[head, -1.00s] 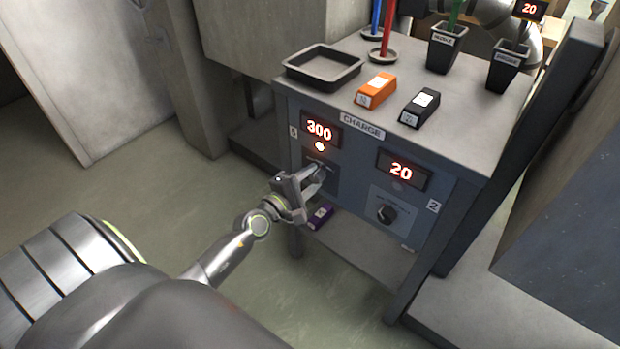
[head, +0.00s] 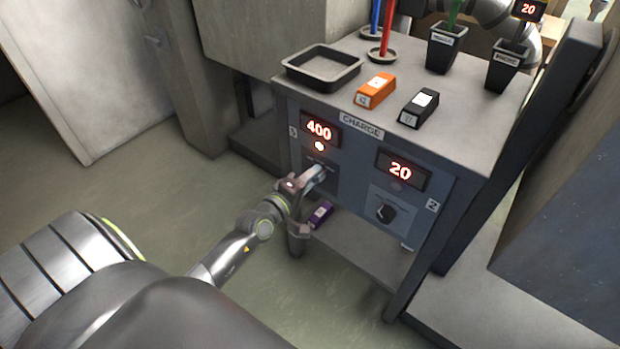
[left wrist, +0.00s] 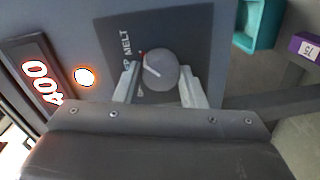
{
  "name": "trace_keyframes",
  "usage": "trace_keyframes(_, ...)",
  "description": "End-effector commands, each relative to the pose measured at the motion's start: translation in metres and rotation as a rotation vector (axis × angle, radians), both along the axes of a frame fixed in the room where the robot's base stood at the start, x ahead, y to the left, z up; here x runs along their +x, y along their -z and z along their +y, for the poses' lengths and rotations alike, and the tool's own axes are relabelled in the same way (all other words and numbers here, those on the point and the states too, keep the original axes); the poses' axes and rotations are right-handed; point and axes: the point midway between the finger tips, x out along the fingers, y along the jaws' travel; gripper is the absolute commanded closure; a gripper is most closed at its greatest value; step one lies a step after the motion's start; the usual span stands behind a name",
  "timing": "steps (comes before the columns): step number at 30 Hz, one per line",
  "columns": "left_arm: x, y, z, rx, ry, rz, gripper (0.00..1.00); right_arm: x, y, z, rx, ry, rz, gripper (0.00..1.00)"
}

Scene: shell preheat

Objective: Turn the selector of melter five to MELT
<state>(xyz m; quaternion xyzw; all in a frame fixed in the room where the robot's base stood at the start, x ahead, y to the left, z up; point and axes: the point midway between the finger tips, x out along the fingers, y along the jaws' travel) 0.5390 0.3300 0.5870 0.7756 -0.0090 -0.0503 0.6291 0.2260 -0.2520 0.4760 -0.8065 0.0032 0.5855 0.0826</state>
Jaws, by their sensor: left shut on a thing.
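The left melter's display (head: 319,130) reads 400, with a lit lamp (head: 319,146) below it. The number tag at its left is too blurred to read surely. My left gripper (head: 317,177) is at this melter's selector, which it mostly hides in the head view. In the left wrist view the grey round selector knob (left wrist: 162,73) sits between the fingers of my gripper (left wrist: 160,84), shut on it. The knob's white pointer line points up-left, toward the printed labels. MELT (left wrist: 125,43) is legible on the dark plate; the lower labels are partly covered. My right gripper is not in view.
A black tray (head: 323,84), an orange block (head: 376,91) and a black block (head: 419,108) are on top. A purple block (head: 321,214) lies on the lower shelf.

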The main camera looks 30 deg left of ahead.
Motion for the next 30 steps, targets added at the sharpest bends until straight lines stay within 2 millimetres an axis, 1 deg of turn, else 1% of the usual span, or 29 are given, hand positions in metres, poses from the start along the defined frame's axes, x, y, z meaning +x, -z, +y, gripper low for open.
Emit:
trace_keyframes(11,-0.001,0.002,0.000,0.007,0.000,0.005,0.86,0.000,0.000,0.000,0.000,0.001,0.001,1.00)
trace_keyframes(12,-0.001,0.002,0.000,0.007,0.000,0.005,0.62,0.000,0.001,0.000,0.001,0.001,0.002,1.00)
trace_keyframes(17,0.000,0.001,0.000,0.006,0.001,0.003,0.41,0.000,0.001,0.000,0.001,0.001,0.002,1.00)
trace_keyframes(26,-0.001,0.001,0.000,0.006,0.000,0.001,0.41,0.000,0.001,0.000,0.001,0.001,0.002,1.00)
trace_keyframes(30,-0.012,0.001,0.001,0.006,0.000,0.003,0.41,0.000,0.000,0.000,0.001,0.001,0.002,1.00)
